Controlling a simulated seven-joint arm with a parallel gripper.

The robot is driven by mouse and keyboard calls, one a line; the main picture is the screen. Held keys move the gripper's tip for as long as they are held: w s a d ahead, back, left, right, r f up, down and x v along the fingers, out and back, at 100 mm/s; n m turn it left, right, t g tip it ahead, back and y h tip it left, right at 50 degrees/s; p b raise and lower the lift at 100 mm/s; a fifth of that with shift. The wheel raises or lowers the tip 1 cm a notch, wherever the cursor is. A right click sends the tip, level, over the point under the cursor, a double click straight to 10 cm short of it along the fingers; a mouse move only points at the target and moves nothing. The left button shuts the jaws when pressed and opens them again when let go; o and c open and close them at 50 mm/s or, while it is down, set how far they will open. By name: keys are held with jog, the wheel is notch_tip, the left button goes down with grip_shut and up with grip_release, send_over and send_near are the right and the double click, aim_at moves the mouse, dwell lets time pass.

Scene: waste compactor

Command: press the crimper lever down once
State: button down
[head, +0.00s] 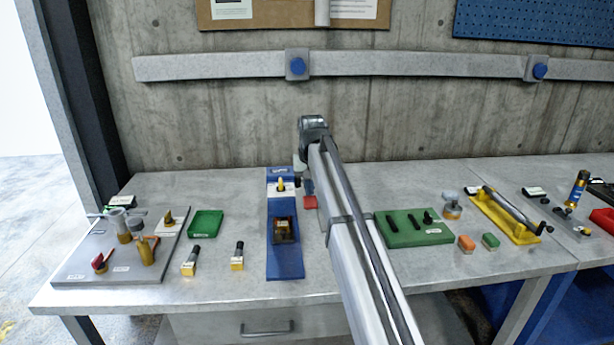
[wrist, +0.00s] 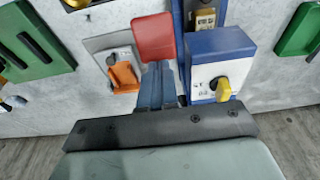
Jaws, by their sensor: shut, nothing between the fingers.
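The crimper is a blue bench unit (head: 285,262) in the middle of the table, with a blue housing that has a yellow knob (wrist: 223,88) on a white face. A red pad (head: 310,202), which looks like the lever's end, sits beside the housing. The red pad also shows in the wrist view (wrist: 153,37). My gripper (wrist: 157,72) is shut and empty, its fingertips close to the red pad; I cannot tell whether they touch. In the head view my arm hides part of the crimper's right side, and the fingertips are hard to make out.
A green block with black pegs (head: 418,229) stands right of my arm, a green tray (head: 206,223) to the left. Two small yellow-based parts (head: 237,258) lie at the front left. An orange piece (wrist: 122,77) on a grey plate is near my fingers.

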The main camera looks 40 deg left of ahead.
notch_tip(320, 180, up, 8)
jog(key=shift+r, duration=0.25)
dwell(0.9)
jog(key=shift+r, duration=0.1)
dwell(0.5)
notch_tip(320, 180, up, 4)
jog(key=shift+f, duration=0.1)
dwell(0.5)
dwell(0.3)
